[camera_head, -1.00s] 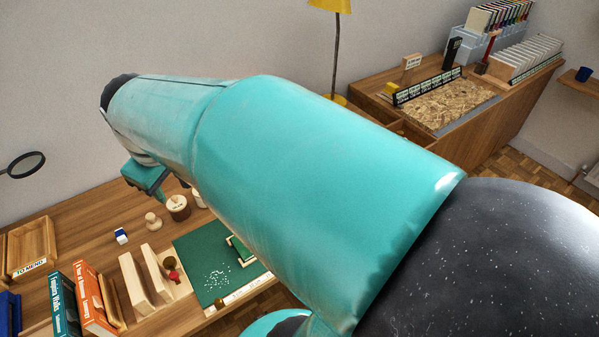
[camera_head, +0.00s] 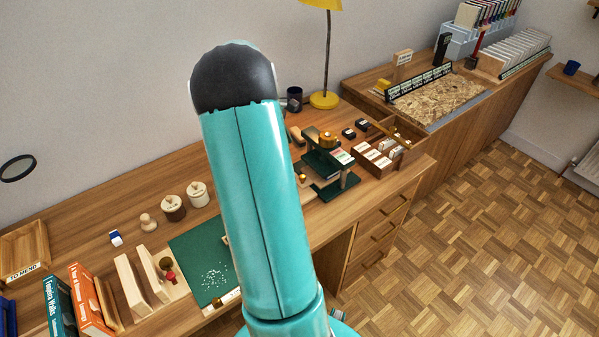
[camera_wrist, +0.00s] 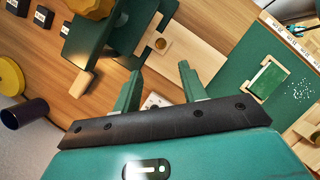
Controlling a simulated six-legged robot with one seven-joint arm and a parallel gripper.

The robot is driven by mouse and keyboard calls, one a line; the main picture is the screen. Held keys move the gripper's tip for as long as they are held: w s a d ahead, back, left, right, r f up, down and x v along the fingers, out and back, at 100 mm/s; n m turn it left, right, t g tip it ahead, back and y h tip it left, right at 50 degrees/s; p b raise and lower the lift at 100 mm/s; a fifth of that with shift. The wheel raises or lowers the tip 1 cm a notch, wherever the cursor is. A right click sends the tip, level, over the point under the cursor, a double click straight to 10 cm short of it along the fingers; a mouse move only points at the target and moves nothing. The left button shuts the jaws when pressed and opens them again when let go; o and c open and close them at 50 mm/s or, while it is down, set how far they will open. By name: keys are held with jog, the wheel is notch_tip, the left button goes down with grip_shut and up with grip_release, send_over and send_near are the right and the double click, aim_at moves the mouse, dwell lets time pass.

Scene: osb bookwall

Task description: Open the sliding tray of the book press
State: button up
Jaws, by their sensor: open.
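The dark green book press (camera_head: 338,183) stands on the desk to the right of my arm, with a brass piece on top. A round brass knob (camera_head: 302,177) shows at its left side. In the wrist view the press (camera_wrist: 88,38) is at the upper left. The tray's pale front with its round brass knob (camera_wrist: 160,43) lies just beyond my fingertips. My gripper (camera_wrist: 160,68) is open and empty, its two green fingers apart and pointing toward the knob. I cannot tell whether they touch anything. My arm hides the gripper in the head view.
A green mat (camera_head: 200,262) lies left of my arm, beside wooden bookends. Lidded pots (camera_head: 173,207) stand behind it. A wooden card box (camera_head: 378,160) is right of the press, and a dark cup (camera_head: 294,99) and yellow lamp (camera_head: 325,100) stand behind. Floor is clear at right.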

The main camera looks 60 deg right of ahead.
aim_at(302, 176)
jog(key=x, duration=1.3)
jog(key=shift+w+f, duration=0.1)
jog(key=shift+w, duration=0.05)
jog(key=shift+a, duration=0.15)
grip_shut()
